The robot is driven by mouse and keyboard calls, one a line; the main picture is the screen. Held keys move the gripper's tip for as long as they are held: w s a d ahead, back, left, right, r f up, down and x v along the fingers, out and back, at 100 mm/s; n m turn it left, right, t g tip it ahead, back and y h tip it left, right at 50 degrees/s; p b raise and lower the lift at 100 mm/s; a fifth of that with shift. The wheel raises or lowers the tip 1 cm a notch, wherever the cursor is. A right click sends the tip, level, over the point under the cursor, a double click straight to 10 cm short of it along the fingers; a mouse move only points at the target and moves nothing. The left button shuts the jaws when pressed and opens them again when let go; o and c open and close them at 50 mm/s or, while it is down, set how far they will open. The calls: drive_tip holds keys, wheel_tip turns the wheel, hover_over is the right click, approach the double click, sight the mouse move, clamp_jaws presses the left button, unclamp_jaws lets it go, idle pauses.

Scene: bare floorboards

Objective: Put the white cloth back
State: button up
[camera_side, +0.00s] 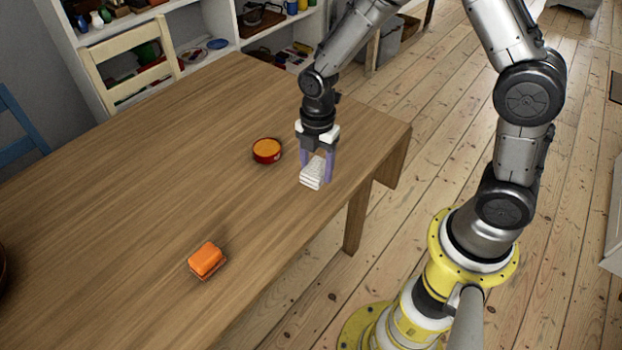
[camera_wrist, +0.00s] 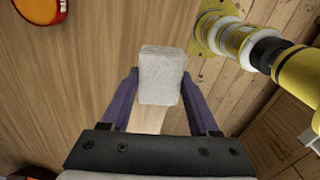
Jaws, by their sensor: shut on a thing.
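The white cloth (camera_side: 312,172) is a small folded block held between the purple fingers of my gripper (camera_side: 317,164). It also shows in the wrist view (camera_wrist: 161,75), pale and textured, between the two fingertips (camera_wrist: 160,90). My gripper points down over the wooden table near its right edge and is shut on the cloth. The cloth seems to be held above the tabletop, but the exact gap is hard to tell.
A round red tin with an orange top (camera_side: 266,151) stands left of my gripper. An orange block on a small brown holder (camera_side: 207,261) sits near the table's front edge. The wooden table (camera_side: 150,165) is otherwise mostly clear. A pale chair (camera_side: 130,60) stands behind it.

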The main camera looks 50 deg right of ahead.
sight(315, 160)
drive_tip(key=s+d+r+m, duration=0.1)
drive_tip(key=s+d+r, duration=0.25)
drive_tip(key=s, duration=0.55)
drive_tip(key=w+f, duration=0.3)
drive_tip(key=w, duration=0.1)
drive_tip(key=w+d+f, duration=0.1)
drive_tip(key=w+f, duration=0.1)
drive_tip(key=w, duration=0.3)
drive_tip(key=w+d+f, duration=0.1)
drive_tip(key=w+f, duration=0.2)
drive_tip(key=w, duration=0.1)
drive_tip(key=shift+w+f, duration=0.8)
drive_tip(key=shift+f, duration=1.6)
drive_tip(key=shift+f, duration=0.1)
drive_tip(key=o, duration=1.2)
drive_tip(key=shift+f, duration=0.1)
